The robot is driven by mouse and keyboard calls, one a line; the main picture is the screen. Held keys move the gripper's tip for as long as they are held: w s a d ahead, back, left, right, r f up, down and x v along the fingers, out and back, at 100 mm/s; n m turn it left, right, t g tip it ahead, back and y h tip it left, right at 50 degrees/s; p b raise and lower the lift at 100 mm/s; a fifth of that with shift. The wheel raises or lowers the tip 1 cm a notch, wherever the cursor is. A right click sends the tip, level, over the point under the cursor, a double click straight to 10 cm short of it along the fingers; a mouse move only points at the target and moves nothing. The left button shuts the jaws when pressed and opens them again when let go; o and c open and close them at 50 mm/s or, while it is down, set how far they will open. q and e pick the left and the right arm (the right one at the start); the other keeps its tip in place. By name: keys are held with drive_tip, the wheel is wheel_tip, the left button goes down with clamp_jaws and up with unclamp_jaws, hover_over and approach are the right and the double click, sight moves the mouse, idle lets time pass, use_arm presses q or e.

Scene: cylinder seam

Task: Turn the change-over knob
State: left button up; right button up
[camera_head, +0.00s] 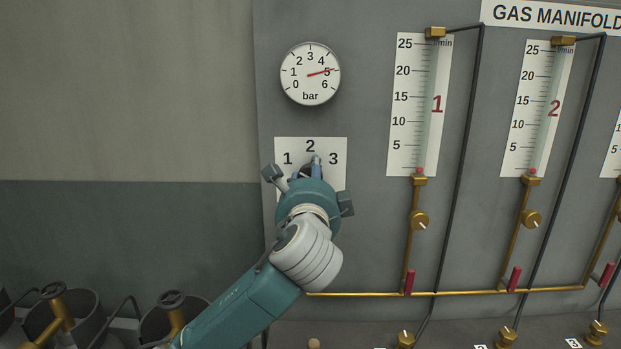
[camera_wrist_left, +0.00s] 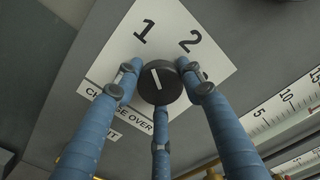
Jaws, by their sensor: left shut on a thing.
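The change-over knob (camera_wrist_left: 160,83) is round and black with a white line on its face. In the left wrist view the line's upper end points toward the 1 on the white label plate (camera_wrist_left: 120,70). My left gripper (camera_head: 311,170) is at the plate, its blue fingers shut around the knob. In the head view the gripper hides most of the knob; the plate's numbers 1, 2 and 3 (camera_head: 333,158) show above and beside it. My right gripper is in neither view.
A round bar gauge (camera_head: 310,74) is above the plate, its needle near 5. To the right are flow tubes (camera_head: 420,103), brass valves (camera_head: 419,220) and a horizontal brass pipe (camera_head: 370,294). Gas cylinders (camera_head: 70,310) stand at the lower left. The upper left wall is bare.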

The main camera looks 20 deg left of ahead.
use_arm(q)
drive_tip(key=shift+f, duration=0.1)
idle(0.3)
drive_tip(key=o, duration=1.1)
drive_tip(key=shift+o, duration=0.2)
drive_tip(key=shift+s, duration=0.1)
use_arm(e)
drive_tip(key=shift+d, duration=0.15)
use_arm(q)
drive_tip(key=v, duration=1.2)
